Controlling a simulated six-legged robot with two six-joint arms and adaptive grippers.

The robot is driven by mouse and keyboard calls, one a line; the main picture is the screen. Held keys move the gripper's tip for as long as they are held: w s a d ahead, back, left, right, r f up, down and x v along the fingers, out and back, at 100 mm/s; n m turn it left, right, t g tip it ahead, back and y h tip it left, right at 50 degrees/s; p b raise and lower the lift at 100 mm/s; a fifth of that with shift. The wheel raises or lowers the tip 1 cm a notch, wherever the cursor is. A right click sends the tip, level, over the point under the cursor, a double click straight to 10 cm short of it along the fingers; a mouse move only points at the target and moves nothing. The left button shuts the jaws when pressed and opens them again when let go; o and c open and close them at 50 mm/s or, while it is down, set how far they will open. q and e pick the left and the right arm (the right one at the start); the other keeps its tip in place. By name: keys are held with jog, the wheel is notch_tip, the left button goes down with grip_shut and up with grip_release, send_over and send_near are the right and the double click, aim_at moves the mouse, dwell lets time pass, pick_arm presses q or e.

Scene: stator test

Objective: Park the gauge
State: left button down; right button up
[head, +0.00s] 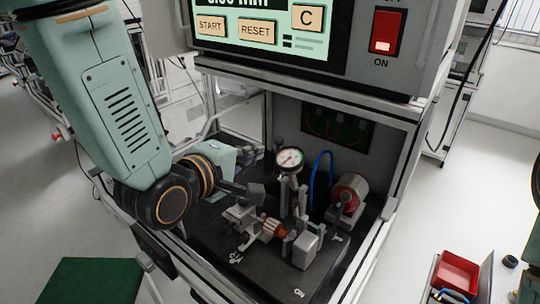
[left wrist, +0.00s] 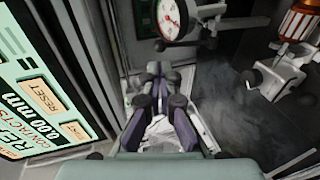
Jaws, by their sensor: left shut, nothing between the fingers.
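The dial gauge (head: 290,159) has a round white face with a red needle and stands on its post inside the test bay. It also shows at the top of the left wrist view (left wrist: 168,14). My left gripper (head: 256,194) is shut and empty, to the left of the gauge and a little below its dial, apart from it. In the left wrist view its fingers (left wrist: 158,72) are together. The copper-wound stator (head: 272,226) sits in a fixture below the gauge. My right gripper is not in view.
The bay has a dark base plate (head: 233,258) and metal frame posts around it. A red-faced motor-like unit (head: 348,190) and a blue hose (head: 320,178) stand right of the gauge. The panel with START and RESET (head: 255,32) overhangs above. A red bin (head: 457,273) is at lower right.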

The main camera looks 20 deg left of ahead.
aim_at(281, 138)
pick_arm(q)
jog(key=b+x, duration=0.4)
jog(key=x, duration=0.3)
jog(key=shift+w+a, duration=0.1)
dwell(0.4)
jog(key=shift+f, duration=0.1)
jog(key=shift+w, duration=0.1)
jog(key=shift+w+r+p, duration=0.1)
jog(key=shift+r+p, duration=0.15)
jog(key=shift+p, duration=0.45)
jog(key=w+g+p, duration=0.1)
jog(key=p, duration=0.2)
jog(key=w+g+y+p, duration=0.1)
jog(key=p, duration=0.3)
jog(key=w+d+g+p, duration=0.1)
jog(key=p, duration=0.3)
jog(key=shift+d+r, duration=0.1)
jog(key=shift+r, duration=0.15)
jog(key=shift+w+d+f+g+p, duration=0.15)
jog(key=shift+w+g+p, duration=0.15)
jog(key=shift+g+p, duration=0.3)
jog(key=shift+w+d+f+p, duration=0.1)
jog(key=shift+w+f+p, duration=0.15)
jog(key=shift+w+p, duration=0.4)
